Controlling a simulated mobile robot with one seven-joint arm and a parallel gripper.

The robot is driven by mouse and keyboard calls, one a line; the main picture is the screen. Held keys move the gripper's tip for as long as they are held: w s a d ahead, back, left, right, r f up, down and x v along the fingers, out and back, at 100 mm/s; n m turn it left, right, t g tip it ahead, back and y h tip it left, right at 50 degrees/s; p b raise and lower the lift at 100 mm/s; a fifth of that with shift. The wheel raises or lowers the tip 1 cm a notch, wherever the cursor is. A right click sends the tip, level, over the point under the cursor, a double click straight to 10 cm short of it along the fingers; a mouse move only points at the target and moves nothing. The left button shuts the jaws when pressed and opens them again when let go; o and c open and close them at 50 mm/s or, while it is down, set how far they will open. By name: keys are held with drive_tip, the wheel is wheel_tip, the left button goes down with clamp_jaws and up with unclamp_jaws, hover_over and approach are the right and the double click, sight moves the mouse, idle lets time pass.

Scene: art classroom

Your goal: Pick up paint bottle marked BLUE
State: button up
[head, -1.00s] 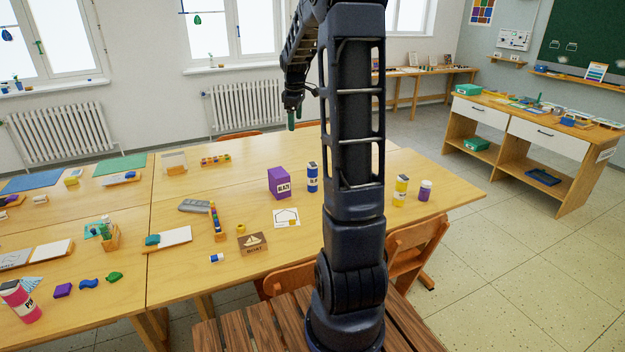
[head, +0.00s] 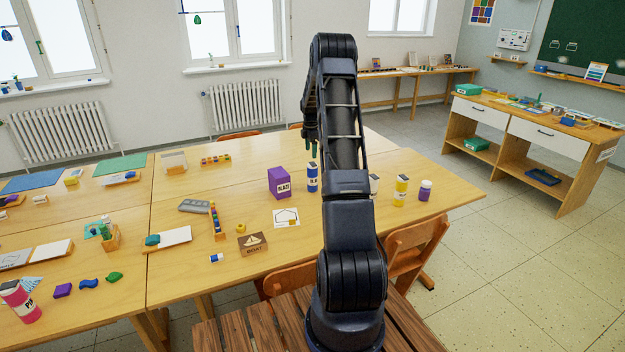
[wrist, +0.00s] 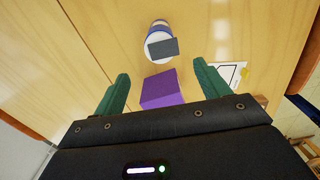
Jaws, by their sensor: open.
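The blue paint bottle (head: 312,180), with a white label and dark cap, stands upright on the long table, right of the purple box (head: 279,183). Its label is too small to read fully. In the wrist view, the bottle (wrist: 158,28) shows from above near the top edge, with a dark flat shape over part of it. The purple box (wrist: 160,90) lies between it and my gripper's body. My gripper (head: 311,149) is open and empty, above the table close to the bottle. In the wrist view its green fingers (wrist: 161,78) are wide apart, touching nothing.
A white bottle (head: 374,184), partly hidden by my arm, a yellow bottle (head: 401,191) and a purple bottle (head: 425,190) stand to the right. The table behind is mostly clear.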

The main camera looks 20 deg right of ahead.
sight(312, 169)
drive_tip(key=shift+w+d+f, duration=0.15)
drive_tip(key=shift+f, duration=0.45)
drive_tip(key=shift+s+d+f, duration=0.1)
drive_tip(key=shift+s+f, duration=0.05)
drive_tip(key=shift+f, duration=2.45)
drive_tip(key=shift+s+d+f, duration=0.1)
drive_tip(key=shift+f, duration=2.45)
drive_tip(key=c, duration=1.3)
